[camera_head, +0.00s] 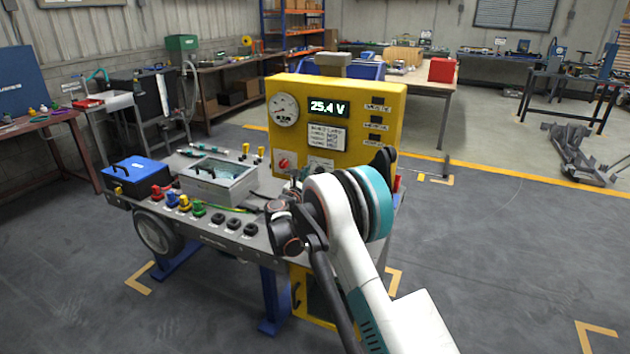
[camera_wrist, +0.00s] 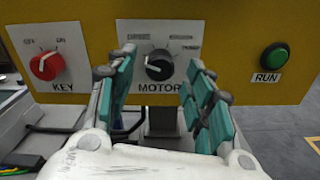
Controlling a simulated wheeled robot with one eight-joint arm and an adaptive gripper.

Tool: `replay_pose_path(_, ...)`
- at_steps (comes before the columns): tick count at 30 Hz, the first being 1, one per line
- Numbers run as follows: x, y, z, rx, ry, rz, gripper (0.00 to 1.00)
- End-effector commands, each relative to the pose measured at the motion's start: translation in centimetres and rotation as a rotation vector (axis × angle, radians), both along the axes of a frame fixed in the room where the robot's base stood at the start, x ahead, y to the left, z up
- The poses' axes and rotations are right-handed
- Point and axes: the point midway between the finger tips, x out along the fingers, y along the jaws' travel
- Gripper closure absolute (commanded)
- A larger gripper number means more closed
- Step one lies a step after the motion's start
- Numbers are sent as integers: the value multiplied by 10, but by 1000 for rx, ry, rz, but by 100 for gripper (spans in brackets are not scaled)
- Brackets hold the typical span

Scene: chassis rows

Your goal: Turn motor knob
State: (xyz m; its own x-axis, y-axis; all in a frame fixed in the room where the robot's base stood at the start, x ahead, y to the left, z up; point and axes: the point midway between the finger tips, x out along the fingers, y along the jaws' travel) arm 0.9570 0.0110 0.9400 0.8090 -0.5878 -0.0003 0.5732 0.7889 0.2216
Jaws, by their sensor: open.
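The motor knob (camera_wrist: 159,66) is a black round knob on a white plate lettered MOTOR, on the yellow panel. In the wrist view its white pointer mark points to the upper left. My gripper (camera_wrist: 155,80) is open, with its teal-padded fingers to the left and right of the knob.
A red key knob (camera_wrist: 47,66) is left of the motor knob, and a green RUN button (camera_wrist: 274,58) is right of it. A grey box (camera_head: 218,188), a blue box (camera_head: 137,172) and several coloured connectors stand on the bench left of my arm.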

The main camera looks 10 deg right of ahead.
Motion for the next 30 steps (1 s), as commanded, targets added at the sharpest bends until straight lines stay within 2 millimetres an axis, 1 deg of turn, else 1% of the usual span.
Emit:
replay_pose_path(4,8,-6,0,0,0,0,52)
replay_pose_path(13,9,-7,1,0,0,0,52)
replay_pose_path(14,9,-7,1,0,0,0,57)
replay_pose_path(15,9,-7,1,0,0,0,66)
replay_pose_path(17,9,-7,1,0,0,0,80)
replay_pose_path(18,9,-7,1,0,0,0,89)
replay_pose_path(19,9,-7,1,0,0,0,95)
replay_pose_path(20,9,-7,1,0,0,0,97)
replay_pose_path(30,9,-7,1,23,-17,0,96)
